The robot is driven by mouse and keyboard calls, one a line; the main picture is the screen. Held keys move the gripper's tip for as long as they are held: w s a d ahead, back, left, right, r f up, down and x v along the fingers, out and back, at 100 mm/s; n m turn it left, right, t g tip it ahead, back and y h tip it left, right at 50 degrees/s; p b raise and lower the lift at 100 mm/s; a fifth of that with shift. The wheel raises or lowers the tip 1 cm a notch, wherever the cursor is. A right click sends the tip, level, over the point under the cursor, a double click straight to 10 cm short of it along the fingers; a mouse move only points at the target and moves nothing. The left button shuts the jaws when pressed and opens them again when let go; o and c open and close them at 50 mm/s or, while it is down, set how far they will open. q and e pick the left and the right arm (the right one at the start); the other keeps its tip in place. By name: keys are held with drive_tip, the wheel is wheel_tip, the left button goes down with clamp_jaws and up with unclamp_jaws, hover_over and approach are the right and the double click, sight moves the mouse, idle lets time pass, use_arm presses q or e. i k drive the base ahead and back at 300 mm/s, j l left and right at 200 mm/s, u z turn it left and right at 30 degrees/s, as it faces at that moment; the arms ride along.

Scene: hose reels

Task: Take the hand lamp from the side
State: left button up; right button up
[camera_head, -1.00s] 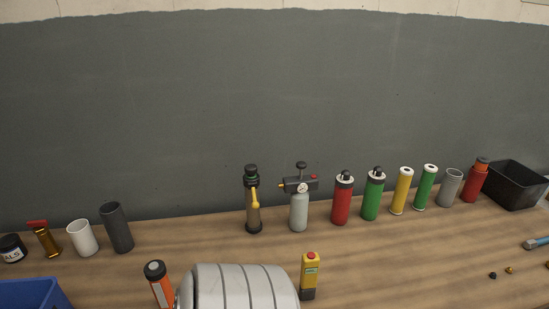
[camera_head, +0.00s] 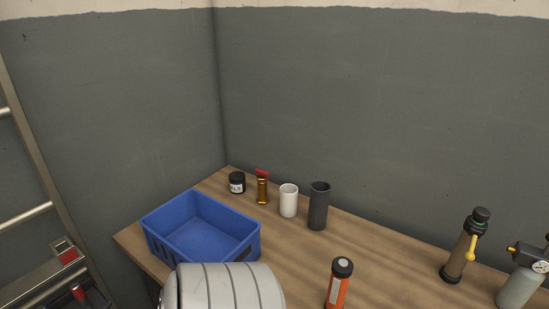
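The hand lamp appears to be the orange cylinder with a black head and a pale panel (camera_head: 337,287). It stands upright on the wooden bench in the camera_head view, near the bottom edge right of the middle. Its lower end is cut off by the frame. Neither of my grippers shows in this view.
An empty blue crate (camera_head: 165,237) sits at the bench's left end. Behind are a black jar (camera_head: 237,183), a brass nozzle (camera_head: 262,188), a white cup (camera_head: 288,201) and a dark tube (camera_head: 319,206). Right are a yellow-handled nozzle (camera_head: 465,246) and a grey gauge bottle (camera_head: 518,287).

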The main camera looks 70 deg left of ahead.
sight(339, 284)
drive_tip(key=u, duration=1.7)
drive_tip(key=k+l+u, duration=0.15)
drive_tip(key=k+u, duration=1.05)
drive_tip(key=i+j, duration=0.05)
drive_tip(key=i, duration=0.1)
